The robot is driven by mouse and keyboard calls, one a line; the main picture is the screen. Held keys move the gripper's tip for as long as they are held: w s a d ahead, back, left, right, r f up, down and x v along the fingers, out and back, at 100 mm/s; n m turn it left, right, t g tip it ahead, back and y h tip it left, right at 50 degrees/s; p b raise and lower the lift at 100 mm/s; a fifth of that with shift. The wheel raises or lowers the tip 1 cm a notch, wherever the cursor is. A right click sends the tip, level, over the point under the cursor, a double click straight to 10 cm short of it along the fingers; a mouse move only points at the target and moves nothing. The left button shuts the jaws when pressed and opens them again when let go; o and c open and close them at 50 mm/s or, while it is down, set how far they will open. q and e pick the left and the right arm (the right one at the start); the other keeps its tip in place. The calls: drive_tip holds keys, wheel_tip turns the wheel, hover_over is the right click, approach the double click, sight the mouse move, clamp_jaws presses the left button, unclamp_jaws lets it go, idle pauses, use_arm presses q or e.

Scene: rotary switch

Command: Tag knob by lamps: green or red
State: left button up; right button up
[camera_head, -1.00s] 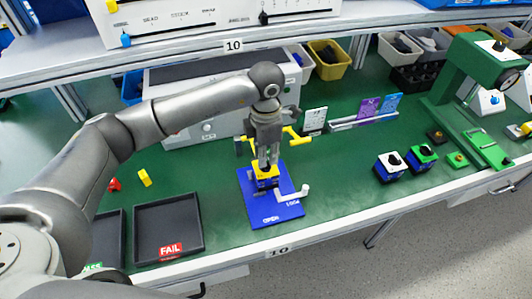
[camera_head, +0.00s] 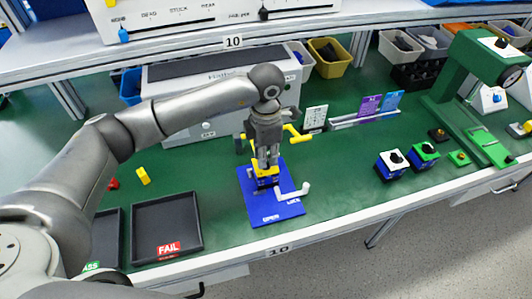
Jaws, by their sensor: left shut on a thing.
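My left gripper (camera_head: 266,165) points down over the blue fixture (camera_head: 272,206) and is shut on a yellow-topped rotary switch (camera_head: 266,178) with a blue body. The switch sits at the fixture's middle; its knob is hidden by the fingers. The fixture has a white crank handle (camera_head: 298,192) on its right and the words OPEN and LOCK. Two more switches, one white-topped (camera_head: 390,164) and one green-topped (camera_head: 424,155), stand at right. No lit lamp can be made out. My right gripper is out of view.
A black FAIL tray (camera_head: 150,246) and a PASS tray (camera_head: 105,240) lie at the front left. A grey instrument box (camera_head: 170,124) stands behind the fixture. A green press-like machine (camera_head: 450,90) stands at right. The bench between fixture and right switches is clear.

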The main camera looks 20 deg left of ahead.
use_arm(q)
drive_tip(key=shift+f, duration=0.3)
drive_tip(key=o, duration=0.8)
drive_tip(key=shift+o, duration=0.2)
wheel_tip(320, 180, up, 12)
wheel_tip(320, 180, up, 9)
drive_tip(key=p, duration=0.4)
